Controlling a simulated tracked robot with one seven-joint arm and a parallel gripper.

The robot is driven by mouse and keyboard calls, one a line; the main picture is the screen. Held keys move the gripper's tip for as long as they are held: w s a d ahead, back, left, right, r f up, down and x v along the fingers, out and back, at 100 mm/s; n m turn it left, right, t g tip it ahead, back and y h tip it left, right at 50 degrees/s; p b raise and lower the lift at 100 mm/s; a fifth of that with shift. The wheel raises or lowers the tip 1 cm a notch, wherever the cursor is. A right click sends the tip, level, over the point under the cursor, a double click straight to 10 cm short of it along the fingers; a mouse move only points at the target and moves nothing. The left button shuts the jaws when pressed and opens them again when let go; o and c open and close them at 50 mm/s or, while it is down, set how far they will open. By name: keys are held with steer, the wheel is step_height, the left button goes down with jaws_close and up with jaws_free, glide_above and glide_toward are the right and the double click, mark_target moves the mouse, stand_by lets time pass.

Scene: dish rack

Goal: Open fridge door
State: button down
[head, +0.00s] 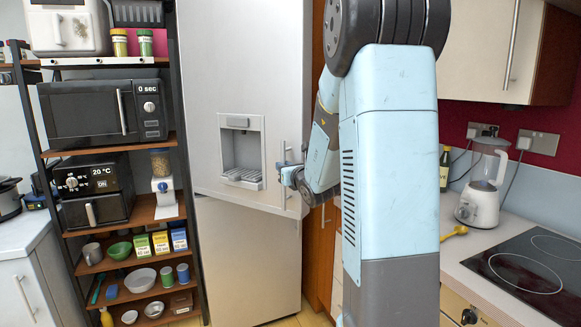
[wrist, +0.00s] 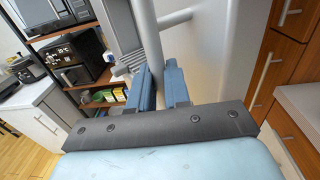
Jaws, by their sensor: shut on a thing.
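The fridge (head: 245,70) is tall and pale silver, with a water dispenser (head: 242,150) in its upper door. The upper door stands slightly out from the body, its lower edge slanting over the lower door (head: 245,255). My gripper (head: 287,168) is at the door's right side, by the vertical handle. In the wrist view, the grey bar handle (wrist: 152,60) passes between the two blue fingers of my gripper (wrist: 160,85), which are shut on it. My arm hides part of the area right of the fridge.
A shelf rack (head: 60,150) with a microwave (head: 105,112), an oven and several cups and boxes stands close to the fridge's left. A counter with a blender (head: 482,185) and a black hob (head: 530,265) is on the right.

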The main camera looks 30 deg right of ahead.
steer(key=shift+w+a+r, duration=0.15)
steer(key=shift+a+r, duration=0.05)
steer(key=shift+a, duration=0.25)
steer(key=shift+w+a+r, duration=0.1)
steer(key=shift+a+r, duration=0.05)
steer(key=shift+a, duration=0.25)
steer(key=shift+d, duration=0.15)
steer(key=c, duration=1.5)
jaws_free()
steer(key=shift+o, duration=1.4)
steer(key=shift+w+d+f, duration=0.1)
steer(key=shift+w+f, duration=0.1)
steer(key=shift+f, duration=0.05)
steer(key=shift+o, duration=0.3)
steer(key=shift+s+d, duration=0.1)
steer(key=shift+d, duration=0.1)
steer(key=shift+s+d+f, duration=0.1)
steer(key=shift+s, duration=0.05)
